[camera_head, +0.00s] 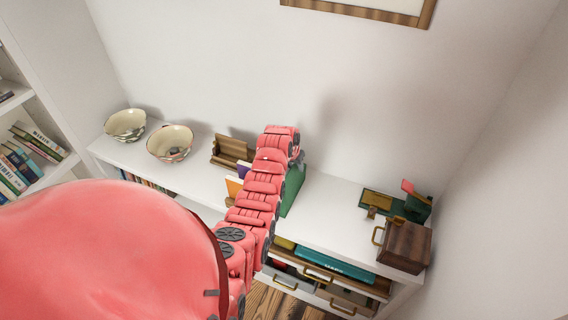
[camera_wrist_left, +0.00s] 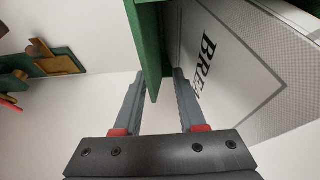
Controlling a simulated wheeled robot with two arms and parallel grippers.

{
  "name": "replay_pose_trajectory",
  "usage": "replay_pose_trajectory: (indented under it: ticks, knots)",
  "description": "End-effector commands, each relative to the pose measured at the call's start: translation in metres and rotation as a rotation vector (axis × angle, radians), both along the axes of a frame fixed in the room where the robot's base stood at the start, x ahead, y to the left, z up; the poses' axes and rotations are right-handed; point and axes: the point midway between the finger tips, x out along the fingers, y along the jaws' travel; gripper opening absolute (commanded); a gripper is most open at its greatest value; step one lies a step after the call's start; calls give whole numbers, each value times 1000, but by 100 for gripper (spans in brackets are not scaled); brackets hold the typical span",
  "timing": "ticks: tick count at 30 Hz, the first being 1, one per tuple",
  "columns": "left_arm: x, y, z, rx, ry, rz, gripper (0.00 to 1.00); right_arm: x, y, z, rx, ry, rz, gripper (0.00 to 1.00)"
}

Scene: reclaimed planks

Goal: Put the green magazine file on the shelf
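The green magazine file (camera_head: 292,190) stands on the white shelf top, partly hidden behind my left arm in the head view. In the left wrist view its green wall (camera_wrist_left: 148,50) reaches down between the fingers, beside a pale book or folder (camera_wrist_left: 225,65) with dark lettering. My left gripper (camera_wrist_left: 160,85) is at the file, its fingers spread apart with one on each side of the green wall. A firm grip on it does not show. In the head view the fingertips are hidden by the arm. My right gripper is not in view.
Two patterned bowls (camera_head: 126,124) (camera_head: 170,143) and a wooden holder (camera_head: 231,151) stand to the left on the shelf top. A brown wooden box (camera_head: 404,245) and green items (camera_head: 394,205) sit at the right. An open drawer (camera_head: 330,272) juts out below. Bookshelves (camera_head: 30,150) stand far left.

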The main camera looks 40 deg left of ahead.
Motion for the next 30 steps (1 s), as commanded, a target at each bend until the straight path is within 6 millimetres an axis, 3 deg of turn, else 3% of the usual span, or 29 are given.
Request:
replay_pose_trajectory:
  ticks: [11, 18, 30]
  knots:
    - [1, 0, -6, 0, 2, 0, 40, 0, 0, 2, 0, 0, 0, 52]
    - [1, 0, -6, 0, 2, 0, 0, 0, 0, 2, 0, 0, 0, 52]
    - [0, 0, -7, -1, 3, 1, 0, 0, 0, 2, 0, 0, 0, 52]
